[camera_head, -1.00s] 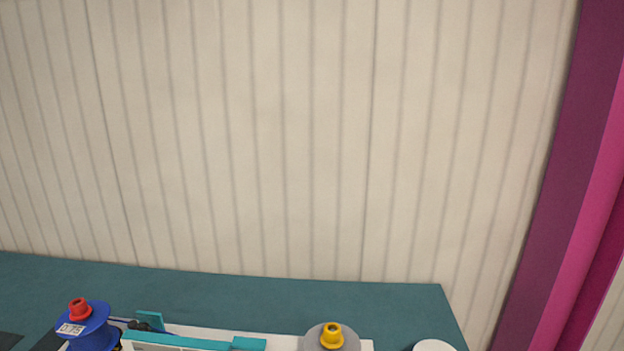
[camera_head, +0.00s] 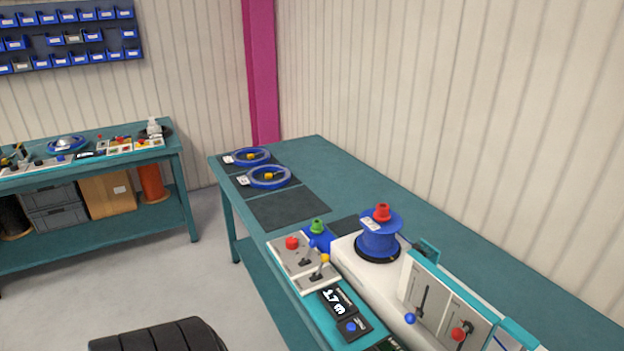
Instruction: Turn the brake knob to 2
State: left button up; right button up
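I see no knob plainly marked as the brake or with a readable 2. The teal bench (camera_head: 345,170) carries a blue reel (camera_head: 378,240) with a red knob (camera_head: 382,212) on top. In front of it are light panels with a red knob (camera_head: 292,243) and a yellow-tipped lever (camera_head: 323,260). An upright grey panel (camera_head: 440,295) at lower right has two slots, with a blue ball (camera_head: 410,318) and a red ball (camera_head: 458,334). Neither of my grippers is in view.
A black display (camera_head: 337,298) reads about 1.7 m; a blue button (camera_head: 351,327) is beside it. Blue rings (camera_head: 268,177) lie on mats at the bench's far end. Another bench (camera_head: 90,160) stands left. Grey floor (camera_head: 215,260) is open between; a black ribbed object (camera_head: 160,337) is at the bottom.

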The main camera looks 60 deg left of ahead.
aim_at(291, 243)
jog(key=u, duration=1.8)
